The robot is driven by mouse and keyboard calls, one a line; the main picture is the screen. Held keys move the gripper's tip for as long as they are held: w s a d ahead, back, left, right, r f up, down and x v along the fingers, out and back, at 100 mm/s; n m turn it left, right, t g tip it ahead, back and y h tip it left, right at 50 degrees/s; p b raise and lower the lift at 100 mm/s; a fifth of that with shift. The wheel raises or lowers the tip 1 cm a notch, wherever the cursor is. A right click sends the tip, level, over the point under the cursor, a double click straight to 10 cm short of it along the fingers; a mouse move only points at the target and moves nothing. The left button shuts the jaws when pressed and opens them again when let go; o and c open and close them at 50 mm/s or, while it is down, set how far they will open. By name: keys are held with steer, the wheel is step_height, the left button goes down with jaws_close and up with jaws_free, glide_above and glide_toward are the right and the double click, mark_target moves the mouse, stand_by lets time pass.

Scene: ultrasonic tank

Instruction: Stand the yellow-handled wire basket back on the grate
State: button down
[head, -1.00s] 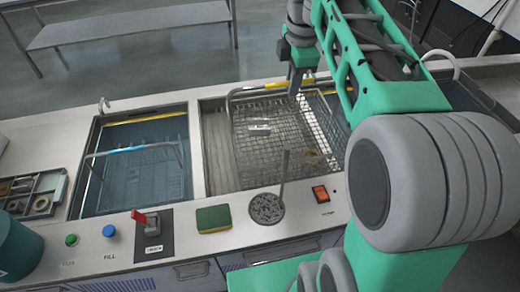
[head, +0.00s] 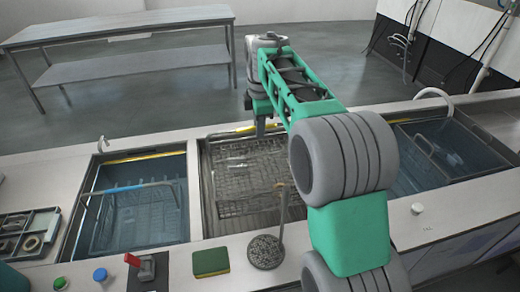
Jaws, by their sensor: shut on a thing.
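The wire basket (head: 240,188) is in the middle bay of the bench, behind the long-stemmed round strainer. Its mesh looks roughly level, and small contents are too faint to make out. My gripper (head: 261,131) points down at the far side of the basket, shut on its handle. The grip itself is small, and my arm covers the basket's right side. The grate (head: 222,228) shows only in part at the front of the bay. I cannot tell whether the basket touches it.
The left tank (head: 90,200) holds liquid and a blue-handled basket (head: 125,188). A right tank (head: 455,145) holds another basket. In front are a sponge (head: 211,262), the strainer (head: 266,252), a red switch lever (head: 133,260) and buttons. An empty shelf table (head: 120,30) stands behind.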

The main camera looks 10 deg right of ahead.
steer(key=shift+f, duration=2.05)
steer(key=c, duration=1.5)
jaws_free()
steer(key=shift+f, duration=0.15)
steer(key=shift+o, duration=0.2)
step_height(320, 180, up, 12)
steer(key=s, duration=0.1)
steer(key=shift+s, duration=0.35)
